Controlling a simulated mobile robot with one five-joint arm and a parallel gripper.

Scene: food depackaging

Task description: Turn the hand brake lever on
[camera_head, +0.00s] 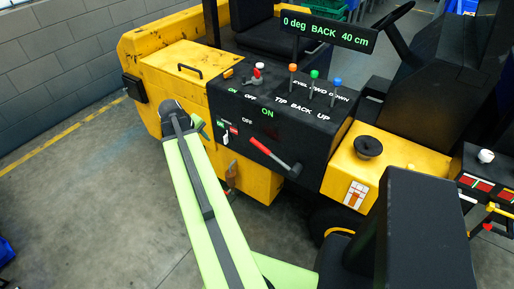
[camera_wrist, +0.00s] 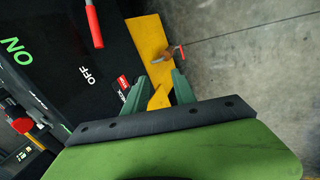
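A long lever with a red handle (camera_head: 272,156) sticks out from the front of the black control panel (camera_head: 232,103), its dark end at the lower right. Its red handle also shows in the wrist view (camera_wrist: 94,25) at the top. A green "ON" and a white "OFF" are printed on the panel above it. I cannot read which lever is the hand brake. My gripper (camera_wrist: 157,88) is open and empty, left of the long lever (camera_head: 203,128) and apart from it.
Orange, green and blue knobbed levers (camera_head: 314,75) stand right of the red knob. A display (camera_head: 328,33) reads "0 deg BACK 40 cm". The yellow machine body (camera_head: 185,75) lies behind my arm. Bare concrete floor (camera_head: 90,190) is free at left.

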